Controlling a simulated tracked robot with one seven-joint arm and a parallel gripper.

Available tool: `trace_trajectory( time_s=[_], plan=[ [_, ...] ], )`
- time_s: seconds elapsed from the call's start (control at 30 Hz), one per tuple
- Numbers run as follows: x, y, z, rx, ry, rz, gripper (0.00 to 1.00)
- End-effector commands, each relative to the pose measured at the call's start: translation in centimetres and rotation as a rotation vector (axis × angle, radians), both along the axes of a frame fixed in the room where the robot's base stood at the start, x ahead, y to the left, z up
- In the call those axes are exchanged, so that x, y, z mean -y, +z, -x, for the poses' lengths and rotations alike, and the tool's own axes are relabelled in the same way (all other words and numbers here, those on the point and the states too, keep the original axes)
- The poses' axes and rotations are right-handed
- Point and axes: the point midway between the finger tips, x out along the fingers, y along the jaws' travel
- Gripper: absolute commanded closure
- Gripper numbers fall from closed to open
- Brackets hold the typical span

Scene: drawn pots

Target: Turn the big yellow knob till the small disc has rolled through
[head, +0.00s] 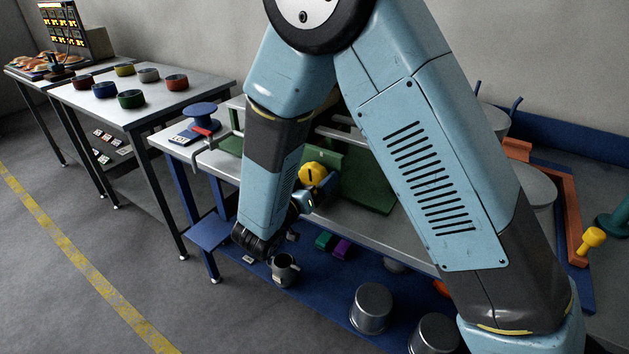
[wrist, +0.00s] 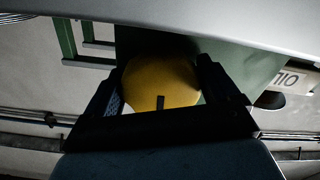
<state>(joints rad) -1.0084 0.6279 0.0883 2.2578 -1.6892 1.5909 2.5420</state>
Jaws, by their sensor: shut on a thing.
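The big yellow knob (head: 313,174) sits on a green machine (head: 368,190) on the grey workbench, partly hidden by my arm. In the wrist view the knob (wrist: 162,84) lies between my two dark fingers, with a short black mark on its face pointing down in the picture. My gripper (wrist: 160,90) is shut on the knob; the fingers touch its left and right sides. In the head view my gripper (head: 318,188) is at the knob, mostly hidden by the wrist. I cannot make out the small disc in either view.
A blue spool-like stand (head: 202,113) is at the bench's left end. The lower blue shelf holds a grey mug (head: 284,270), metal pots (head: 371,308) and small coloured blocks. Another table (head: 145,92) with coloured bowls stands at left. The floor at left is clear.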

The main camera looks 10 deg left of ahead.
Motion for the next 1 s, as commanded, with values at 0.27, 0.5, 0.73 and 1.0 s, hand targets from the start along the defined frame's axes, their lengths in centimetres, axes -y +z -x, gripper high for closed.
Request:
trace_trajectory(
  time_s=[0.27, 0.5, 0.73, 1.0],
  plan=[
    [-0.21, -0.09, 0.06, 0.027, 0.004, -0.075, 0.42],
    [-0.23, -0.04, 0.04, 0.035, 0.004, -0.087, 0.42],
    [-0.24, 0.01, 0.02, 0.035, 0.004, -0.087, 0.42],
    [-0.14, 0.04, -0.02, 0.036, 0.002, -0.087, 0.00]
  ],
)
